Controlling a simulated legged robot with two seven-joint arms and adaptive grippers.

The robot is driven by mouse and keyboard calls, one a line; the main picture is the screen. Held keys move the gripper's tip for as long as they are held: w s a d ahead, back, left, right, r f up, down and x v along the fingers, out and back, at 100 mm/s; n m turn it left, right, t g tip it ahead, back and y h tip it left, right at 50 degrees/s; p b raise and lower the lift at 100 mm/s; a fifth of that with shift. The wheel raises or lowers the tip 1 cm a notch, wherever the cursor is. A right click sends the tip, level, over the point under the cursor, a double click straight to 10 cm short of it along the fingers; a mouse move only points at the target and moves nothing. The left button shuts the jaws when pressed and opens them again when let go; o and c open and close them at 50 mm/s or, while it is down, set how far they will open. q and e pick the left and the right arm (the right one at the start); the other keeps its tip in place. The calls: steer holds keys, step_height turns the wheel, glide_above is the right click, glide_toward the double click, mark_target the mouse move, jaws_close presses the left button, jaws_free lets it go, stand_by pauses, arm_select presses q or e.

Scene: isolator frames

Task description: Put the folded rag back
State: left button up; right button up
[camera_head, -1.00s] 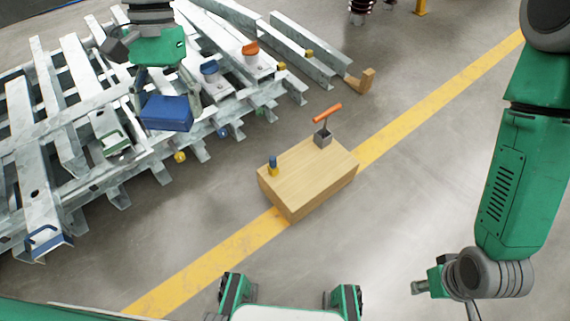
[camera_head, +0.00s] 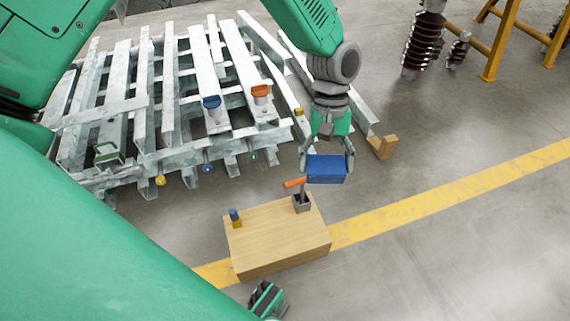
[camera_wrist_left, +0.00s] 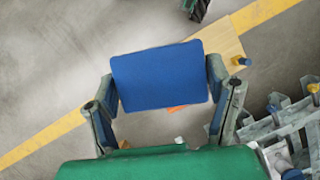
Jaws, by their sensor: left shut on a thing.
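The folded rag (camera_head: 326,173) is a flat blue rectangle. My left gripper (camera_head: 326,160) is shut on it, one finger at each side, and holds it in the air near the far right corner of a wooden box. In the left wrist view the rag (camera_wrist_left: 160,78) spans the gap between the two fingers (camera_wrist_left: 165,100) and hides part of the box behind it.
The wooden box (camera_head: 278,240) carries an orange-handled tool (camera_head: 295,183) in a grey holder and a small blue-and-yellow item (camera_head: 235,217). Stacked steel beams (camera_head: 145,95) lie at left. Brown insulators (camera_head: 423,45) stand at the back. The right floor is clear.

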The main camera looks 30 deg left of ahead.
arm_select(q)
steer(key=w+d+f+n+t+h+p, duration=0.1)
steer(key=w+d+f+n, duration=0.15)
steer(key=f+n, duration=0.45)
steer(key=n+t+p, duration=0.3)
steer(key=n+t, duration=0.3)
steer(key=n, duration=0.9)
glide_above(283, 241)
step_height(283, 241, down, 23)
arm_select(e)
step_height(283, 241, up, 5)
arm_select(q)
steer(key=f+b, duration=0.1)
steer(key=f, duration=0.1)
steer(key=f+b, duration=0.1)
steer(key=f, duration=0.1)
steer(key=s+a+f+b, duration=0.1)
steer(key=f, duration=0.1)
steer(key=shift+f, duration=0.6)
step_height(283, 241, down, 4)
steer(key=shift+r+b, duration=0.25)
steer(key=shift+b, duration=0.85)
steer(key=shift+r, duration=0.1)
arm_select(e)
step_height(283, 241, down, 5)
steer(key=shift+w+f, duration=0.1)
steer(key=shift+w, duration=0.05)
